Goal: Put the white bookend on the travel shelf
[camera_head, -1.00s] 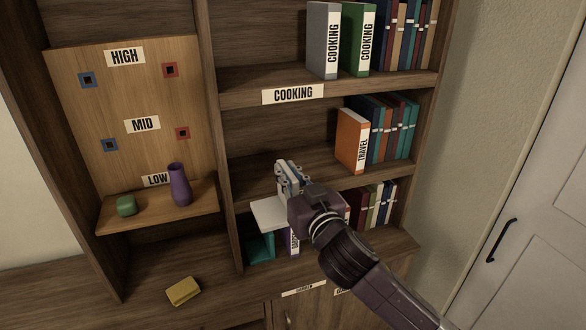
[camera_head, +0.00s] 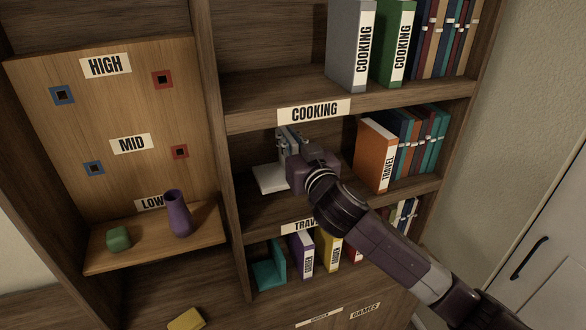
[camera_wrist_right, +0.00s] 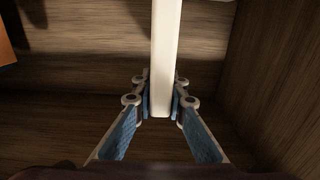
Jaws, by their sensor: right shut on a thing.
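The white bookend (camera_head: 270,179) is in my right gripper (camera_head: 288,140), at the left part of the travel shelf (camera_head: 255,217). Its flat foot sticks out to the left of the gripper, and my wrist hides much of the rest. In the right wrist view the right gripper (camera_wrist_right: 160,105) is shut on the bookend's pale upright plate (camera_wrist_right: 166,60), one finger on each side. I cannot tell whether the foot touches the shelf board. The TRAVEL label (camera_head: 301,225) is partly covered by my arm. My left gripper is not in view.
An orange travel book (camera_head: 376,155) and several other books stand to the right on the same shelf. The cooking shelf (camera_head: 250,118) is close above. A teal bookend (camera_head: 270,272) stands on the shelf below. A purple vase (camera_head: 178,213) and green object (camera_head: 118,238) are at left.

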